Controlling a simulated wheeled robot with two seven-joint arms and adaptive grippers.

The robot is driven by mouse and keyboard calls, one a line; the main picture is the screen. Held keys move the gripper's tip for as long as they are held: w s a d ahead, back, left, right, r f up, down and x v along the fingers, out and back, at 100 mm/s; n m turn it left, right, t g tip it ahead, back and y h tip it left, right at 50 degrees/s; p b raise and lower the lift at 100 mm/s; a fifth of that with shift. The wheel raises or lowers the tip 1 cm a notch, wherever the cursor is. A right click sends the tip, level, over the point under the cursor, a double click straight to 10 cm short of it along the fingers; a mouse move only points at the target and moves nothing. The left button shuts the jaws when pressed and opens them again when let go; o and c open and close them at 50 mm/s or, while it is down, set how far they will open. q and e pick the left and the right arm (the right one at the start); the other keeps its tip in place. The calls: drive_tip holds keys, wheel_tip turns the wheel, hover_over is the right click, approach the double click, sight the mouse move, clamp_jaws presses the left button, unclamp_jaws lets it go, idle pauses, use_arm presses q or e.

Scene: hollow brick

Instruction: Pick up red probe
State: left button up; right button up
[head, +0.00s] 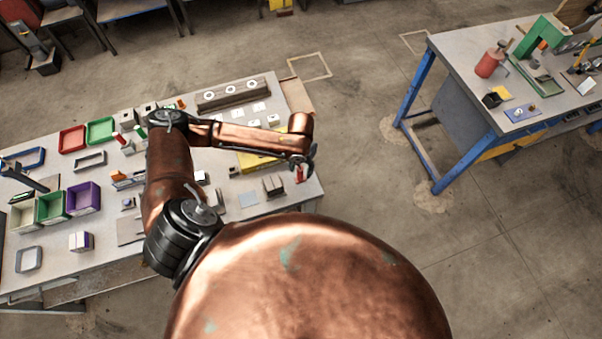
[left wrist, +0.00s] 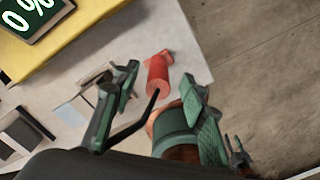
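The red probe (head: 299,174) is near the right edge of the left workbench. In the left wrist view the red probe (left wrist: 158,72) has a red cylindrical body, with a thin dark rod or cable in front of it. My left gripper (head: 304,164) is over the probe in the head view and hides part of it. In the left wrist view my left gripper (left wrist: 160,80) is open, with its fingers on either side of the probe. I cannot tell whether they touch it.
A yellow device (left wrist: 75,40) with a "0 %" display lies left of the probe. A small block (head: 273,186) sits nearby. Colored bins (head: 83,198) stand on the workbench's left part. Open floor separates it from a blue-legged table (head: 455,60) at right.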

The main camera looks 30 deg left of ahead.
sight(300, 175)
use_arm(q)
wheel_tip(300, 175, down, 4)
drive_tip(key=shift+s+f+p, duration=0.15)
drive_tip(key=shift+f+p, duration=0.1)
drive_tip(key=shift+p, duration=0.15)
drive_tip(key=shift+f, duration=0.3)
drive_tip(key=shift+a, duration=0.1)
drive_tip(key=c, duration=1)
clamp_jaws()
use_arm(e)
drive_tip(key=shift+w+d+r, duration=0.15)
drive_tip(key=shift+w+r, duration=0.4)
drive_tip(key=shift+w, duration=0.3)
